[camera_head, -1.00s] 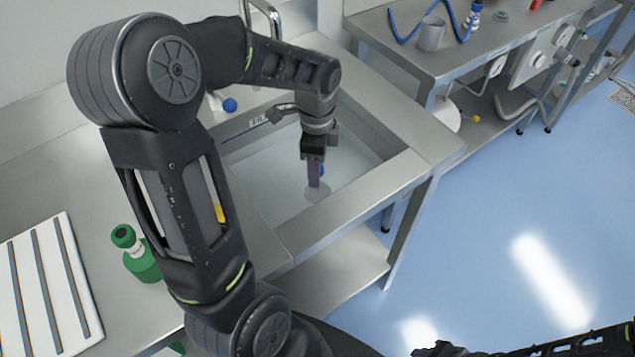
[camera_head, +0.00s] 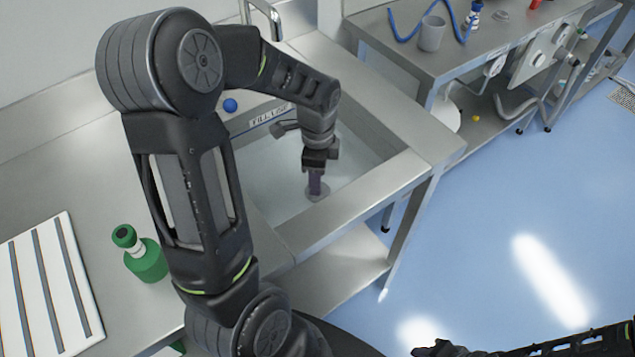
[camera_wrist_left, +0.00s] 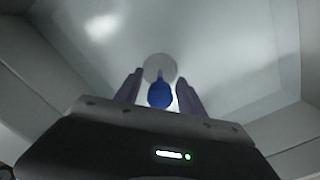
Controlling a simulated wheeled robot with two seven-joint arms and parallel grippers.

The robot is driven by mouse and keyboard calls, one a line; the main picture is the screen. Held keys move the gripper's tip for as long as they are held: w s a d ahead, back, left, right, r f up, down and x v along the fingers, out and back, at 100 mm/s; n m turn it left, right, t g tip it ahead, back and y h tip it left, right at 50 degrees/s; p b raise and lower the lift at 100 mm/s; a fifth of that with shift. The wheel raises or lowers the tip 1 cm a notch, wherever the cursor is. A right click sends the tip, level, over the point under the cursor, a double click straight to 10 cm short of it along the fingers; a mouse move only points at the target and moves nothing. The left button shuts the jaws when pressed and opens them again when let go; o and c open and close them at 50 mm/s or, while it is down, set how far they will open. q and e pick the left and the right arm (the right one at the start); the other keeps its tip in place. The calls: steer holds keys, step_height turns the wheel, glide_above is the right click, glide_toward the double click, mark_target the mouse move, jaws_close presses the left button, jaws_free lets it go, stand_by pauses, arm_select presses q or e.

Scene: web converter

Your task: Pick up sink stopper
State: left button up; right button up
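The sink stopper is a pale disc with a blue knob; in the left wrist view the blue knob (camera_wrist_left: 160,94) lies between my fingers, with the disc beyond it. In the head view the disc (camera_head: 318,192) shows at the sink bottom, and my fingers hide the knob. My left gripper (camera_head: 315,188) points down into the sink (camera_head: 270,185), right above the stopper. In the left wrist view the left gripper (camera_wrist_left: 158,92) is open, with a finger on each side of the knob and gaps between. My right gripper (camera_head: 432,350) is partly in view at the bottom edge.
A green bottle (camera_head: 146,262) and a white slotted rack (camera_head: 45,290) stand on the counter at left. The sink's steel rim (camera_head: 350,215) surrounds the basin. A grey cup (camera_head: 431,34) stands on the far bench. The blue floor at right is open.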

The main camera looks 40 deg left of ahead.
arm_select(q)
jaws_close()
steer(key=shift+r, duration=0.1)
stand_by(0.5)
step_height(320, 180, up, 10)
steer(key=shift+f, duration=0.1)
stand_by(0.4)
stand_by(0.4)
